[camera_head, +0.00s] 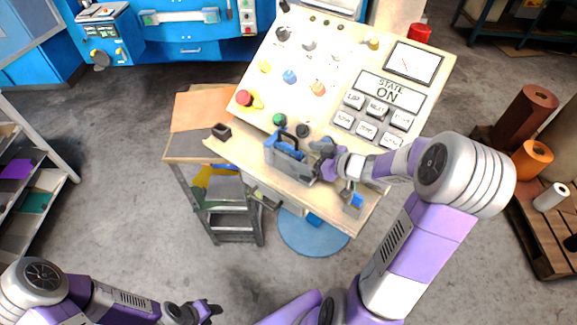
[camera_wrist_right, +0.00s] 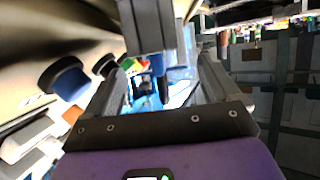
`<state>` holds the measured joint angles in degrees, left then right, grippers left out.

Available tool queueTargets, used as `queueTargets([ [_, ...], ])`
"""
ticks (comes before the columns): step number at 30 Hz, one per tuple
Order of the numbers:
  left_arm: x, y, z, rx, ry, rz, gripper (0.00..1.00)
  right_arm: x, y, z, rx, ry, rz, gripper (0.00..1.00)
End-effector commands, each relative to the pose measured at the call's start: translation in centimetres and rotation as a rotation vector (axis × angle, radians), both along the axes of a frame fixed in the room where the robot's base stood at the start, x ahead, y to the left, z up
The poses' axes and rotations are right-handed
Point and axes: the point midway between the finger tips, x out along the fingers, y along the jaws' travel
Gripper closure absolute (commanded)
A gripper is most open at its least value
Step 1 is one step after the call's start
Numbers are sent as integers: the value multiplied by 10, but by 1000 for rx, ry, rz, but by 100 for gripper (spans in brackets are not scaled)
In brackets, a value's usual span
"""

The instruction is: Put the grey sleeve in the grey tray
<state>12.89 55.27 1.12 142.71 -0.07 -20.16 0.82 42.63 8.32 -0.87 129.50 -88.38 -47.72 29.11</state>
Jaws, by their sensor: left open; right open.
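A grey open container with a dark handle (camera_head: 280,158) stands on the console's front ledge, with blue inside it; it may be the grey tray. A small grey piece with a blue top (camera_head: 352,207) is at the ledge's right end. I cannot tell which is the grey sleeve. My right gripper (camera_head: 322,164) is open at the container's right end; contact is unclear. In the right wrist view, a grey block (camera_wrist_right: 148,25) shows beyond the open fingers (camera_wrist_right: 162,88). My left gripper (camera_head: 207,311) is open, low and away from the ledge.
The sloping console (camera_head: 335,75) with knobs, buttons and a red stop button (camera_head: 244,97) rises behind the ledge. A grey step stool (camera_head: 230,205) stands below at the left. A shelf rack (camera_head: 30,175) is at far left, and a pallet with rolls (camera_head: 530,160) at right.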

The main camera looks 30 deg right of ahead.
Motion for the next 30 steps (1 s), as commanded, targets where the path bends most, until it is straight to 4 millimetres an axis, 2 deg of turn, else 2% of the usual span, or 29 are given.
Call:
queueTargets([
  [11, 0, 0, -14, 0, -1, 0, 57, 27, 11, -16, 0, 0, 2, 11],
  [19, 0, 0, -30, 0, -1, 0, 57, 60, 24, -34, 1, -1, 3, 11],
  [27, 0, 0, -29, 0, 0, 0, 57, 64, 25, -33, -1, 0, 0, 11],
  [30, 0, 0, -29, 0, 0, 0, 57, 64, 25, -33, -1, 0, 0, 26],
])
